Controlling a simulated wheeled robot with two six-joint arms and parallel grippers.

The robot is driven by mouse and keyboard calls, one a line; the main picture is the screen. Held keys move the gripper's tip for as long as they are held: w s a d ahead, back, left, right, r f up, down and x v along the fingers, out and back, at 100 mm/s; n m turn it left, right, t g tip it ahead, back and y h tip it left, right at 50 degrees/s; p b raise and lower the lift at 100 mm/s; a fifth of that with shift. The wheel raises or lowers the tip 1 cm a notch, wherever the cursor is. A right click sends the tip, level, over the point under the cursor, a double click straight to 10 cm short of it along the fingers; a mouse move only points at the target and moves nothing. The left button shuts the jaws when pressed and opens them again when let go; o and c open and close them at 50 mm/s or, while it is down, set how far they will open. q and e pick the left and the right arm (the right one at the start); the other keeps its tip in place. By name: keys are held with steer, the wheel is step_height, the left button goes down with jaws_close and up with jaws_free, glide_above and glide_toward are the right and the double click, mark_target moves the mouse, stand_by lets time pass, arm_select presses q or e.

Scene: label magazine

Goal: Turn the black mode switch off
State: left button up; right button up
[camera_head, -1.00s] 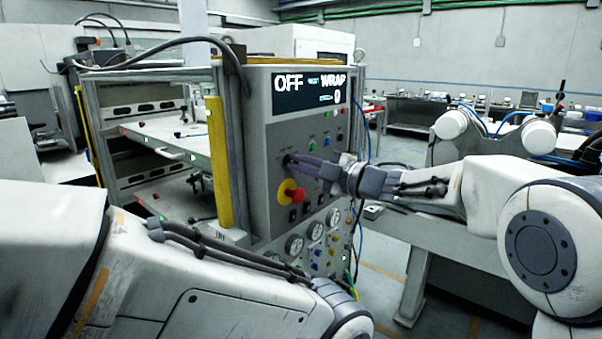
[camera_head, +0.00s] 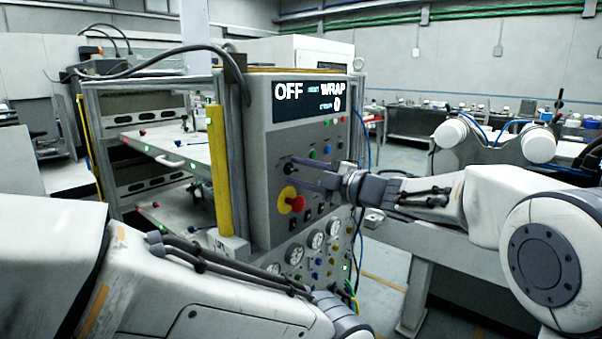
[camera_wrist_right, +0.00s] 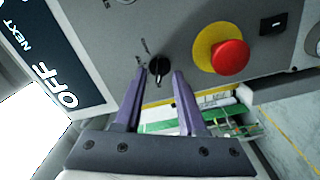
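The black mode switch (camera_wrist_right: 158,66) is a small black knob with a light pointer mark on the grey panel. In the head view the switch (camera_head: 289,167) shows beside the fingertips, partly hard to make out. My right gripper (camera_wrist_right: 160,74) is open, its two purple fingers apart. The knob lies between the fingertips, with a gap visible on each side. In the head view the right gripper (camera_head: 297,172) reaches the panel from the right. The display (camera_head: 312,94) reads OFF, WRAP and 0. My left arm crosses the lower left; its gripper is not in view.
A red emergency button (camera_wrist_right: 230,57) on a yellow base (camera_wrist_right: 208,48) stands close beside the switch. Gauges (camera_head: 294,254) and coloured buttons (camera_head: 326,150) fill the panel around it. A yellow post (camera_head: 219,170) stands left of the panel.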

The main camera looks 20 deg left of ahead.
steer(key=shift+d, duration=0.15)
steer(key=b+v, duration=0.2)
steer(key=v, duration=0.8)
steer(key=shift+d+r, duration=0.1)
steer(key=s+d+f+m+t+h+p, duration=0.1)
steer(key=s+d+f+m+h, duration=0.5)
steer(key=f+m, duration=0.25)
steer(key=s+d+f+m+t+h+p, duration=0.1)
steer(key=s+d+f+m+h+p, duration=0.1)
steer(key=s+d+f+m+h, duration=0.45)
steer(key=s+d+f+m+g+h, duration=0.1)
steer(key=s+f+g, duration=0.3)
steer(key=s, duration=0.6)
steer(key=s+d+f+m+g+h, duration=0.2)
steer(key=s+d+f+m+g, duration=0.1)
steer(key=s, duration=0.6)
steer(key=shift+s+d+f+m+g, duration=0.25)
steer(key=shift+s+f+m+g, duration=0.15)
steer(key=shift+f+m+g, duration=0.25)
steer(key=shift+w+a+h, duration=0.1)
steer(key=shift+w+h, duration=0.1)
steer(key=shift+h, duration=0.05)
